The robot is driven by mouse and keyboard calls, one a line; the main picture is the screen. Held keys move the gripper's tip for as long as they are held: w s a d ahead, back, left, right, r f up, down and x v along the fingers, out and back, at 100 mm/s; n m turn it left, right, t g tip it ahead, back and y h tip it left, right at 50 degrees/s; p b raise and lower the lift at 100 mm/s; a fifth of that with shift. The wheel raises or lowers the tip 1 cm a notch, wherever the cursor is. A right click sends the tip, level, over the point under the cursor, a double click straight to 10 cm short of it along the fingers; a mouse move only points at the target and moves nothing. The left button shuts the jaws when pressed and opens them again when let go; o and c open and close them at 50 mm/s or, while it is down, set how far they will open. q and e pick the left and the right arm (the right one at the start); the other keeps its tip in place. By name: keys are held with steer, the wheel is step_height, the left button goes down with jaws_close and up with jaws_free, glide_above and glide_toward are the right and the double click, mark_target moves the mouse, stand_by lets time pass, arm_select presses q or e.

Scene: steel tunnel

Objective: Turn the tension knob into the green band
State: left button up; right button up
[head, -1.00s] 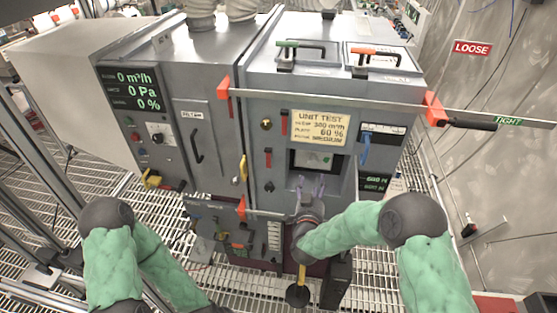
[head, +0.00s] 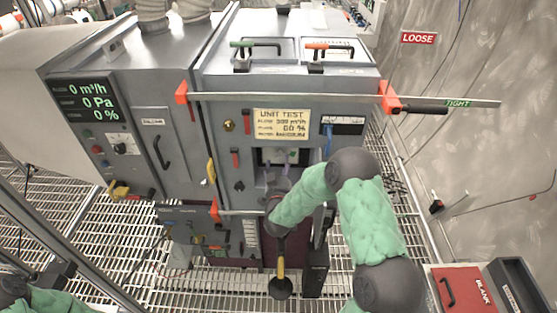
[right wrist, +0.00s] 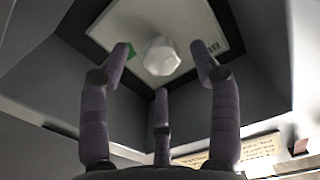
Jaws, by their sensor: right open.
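The tension knob (right wrist: 161,57) is a pale, faceted knob on a light plate (right wrist: 130,18) at the back of a square recess, in the right wrist view. A small green patch (right wrist: 215,47) shows on the plate beside a fingertip. My right gripper (right wrist: 162,66) has three purple fingers spread apart. Their tips point at the plate around the knob, with gaps visible and nothing held. In the head view my right gripper (head: 277,176) is at the mouth of the recess (head: 265,157) in the grey cabinet's front. My left gripper is out of view.
A yellow UNIT TEST card (head: 281,124) is above the recess. A long bar (head: 290,97) with orange brackets crosses the cabinet front, ending near a green TIGHT label (head: 458,103). A red LOOSE sign (head: 418,38) is on the wall. A red BLANK box (head: 466,290) stands lower right.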

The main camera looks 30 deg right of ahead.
mark_target(280, 161)
steer(key=shift+x, duration=2.1)
steer(key=shift+s+b, duration=0.1)
steer(key=shift+b, duration=0.2)
steer(key=c, duration=1.1)
